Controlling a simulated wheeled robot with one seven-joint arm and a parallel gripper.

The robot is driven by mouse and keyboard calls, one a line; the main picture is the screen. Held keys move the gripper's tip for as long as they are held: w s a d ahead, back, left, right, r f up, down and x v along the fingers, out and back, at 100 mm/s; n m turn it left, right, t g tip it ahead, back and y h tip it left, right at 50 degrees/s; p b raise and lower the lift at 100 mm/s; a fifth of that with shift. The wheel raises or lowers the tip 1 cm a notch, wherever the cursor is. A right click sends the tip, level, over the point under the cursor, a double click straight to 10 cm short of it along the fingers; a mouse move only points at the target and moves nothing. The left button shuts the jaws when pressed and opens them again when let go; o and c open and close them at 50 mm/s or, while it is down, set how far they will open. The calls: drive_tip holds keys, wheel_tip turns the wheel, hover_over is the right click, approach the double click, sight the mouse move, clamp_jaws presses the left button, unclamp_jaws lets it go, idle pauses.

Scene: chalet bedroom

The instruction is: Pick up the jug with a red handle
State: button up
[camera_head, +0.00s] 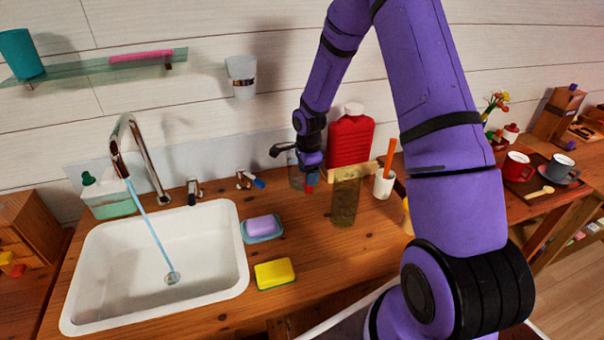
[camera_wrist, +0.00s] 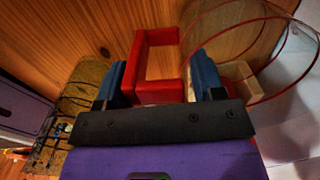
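The jug is clear with a red rim (camera_wrist: 228,98); its round outline fills the upper right of the wrist view. Its red handle (camera_wrist: 155,37) is a squarish loop between my two blue fingers. My gripper (camera_wrist: 160,85) is open, with its fingers wide apart on either side of the handle. They are close to the red loop; whether they touch it is unclear.
A red bottle (camera_head: 350,140) stands close behind my gripper. The sink (camera_head: 90,270), soap dish (camera_head: 262,236) and yellow sponge (camera_head: 274,273) are to the left and front.

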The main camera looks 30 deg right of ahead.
drive_tip(key=c, duration=0.6)
drive_tip(key=shift+r, duration=0.1)
